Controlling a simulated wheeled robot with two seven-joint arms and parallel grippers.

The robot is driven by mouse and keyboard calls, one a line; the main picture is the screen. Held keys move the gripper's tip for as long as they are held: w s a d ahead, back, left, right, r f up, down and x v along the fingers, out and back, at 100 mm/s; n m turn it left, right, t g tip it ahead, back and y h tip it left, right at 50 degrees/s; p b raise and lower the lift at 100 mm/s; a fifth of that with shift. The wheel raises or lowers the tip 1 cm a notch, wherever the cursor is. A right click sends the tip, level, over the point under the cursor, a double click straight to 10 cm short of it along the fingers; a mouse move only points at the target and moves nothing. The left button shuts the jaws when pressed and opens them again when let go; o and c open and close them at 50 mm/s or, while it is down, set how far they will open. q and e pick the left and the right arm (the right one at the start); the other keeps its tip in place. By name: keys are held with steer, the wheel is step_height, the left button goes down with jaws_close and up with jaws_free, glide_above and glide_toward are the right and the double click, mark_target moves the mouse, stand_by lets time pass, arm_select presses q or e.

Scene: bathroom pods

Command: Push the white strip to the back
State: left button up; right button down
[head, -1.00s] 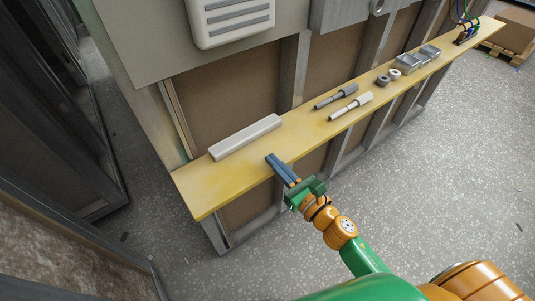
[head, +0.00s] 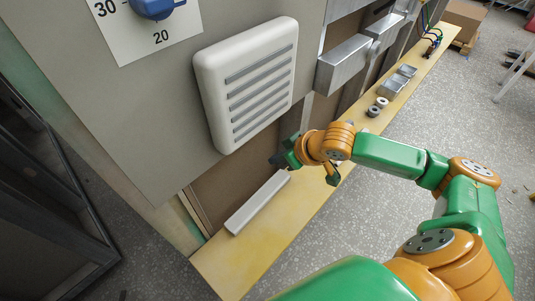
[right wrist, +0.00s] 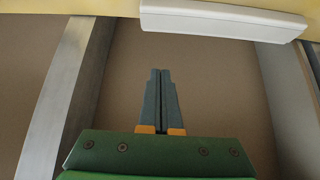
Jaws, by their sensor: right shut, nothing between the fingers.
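The white strip (head: 257,203) lies lengthwise on the yellow shelf (head: 235,262), along its back side by the brown panel. In the right wrist view the strip (right wrist: 225,20) crosses the top, its long edge beside the brown panel; I cannot tell whether they touch. My right gripper (head: 275,160) is above the far end of the strip, pointing toward the wall. In the right wrist view its fingers (right wrist: 160,72) are together and empty, apart from the strip. My left gripper is not in view.
A white slatted vent (head: 252,82) juts from the wall above the strip. Metal boxes (head: 343,63) are fixed on the wall. Small rings (head: 377,107) and open metal trays (head: 394,86) sit farther along the shelf. A metal post (right wrist: 62,90) stands beside the panel.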

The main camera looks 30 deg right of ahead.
mark_target(274, 175)
steer(key=x, duration=0.7)
steer(key=shift+f, duration=0.3)
steer(key=shift+w+f, duration=0.2)
steer(key=shift+f, duration=0.1)
steer(key=s, duration=0.2)
steer(key=s+d+p, duration=0.1)
steer(key=s, duration=0.1)
steer(key=shift+d+r+p, duration=0.1)
steer(key=shift+p, duration=0.2)
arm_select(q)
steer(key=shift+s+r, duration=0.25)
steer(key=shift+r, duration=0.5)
arm_select(e)
steer(key=shift+w, duration=0.15)
steer(key=shift+w, duration=0.1)
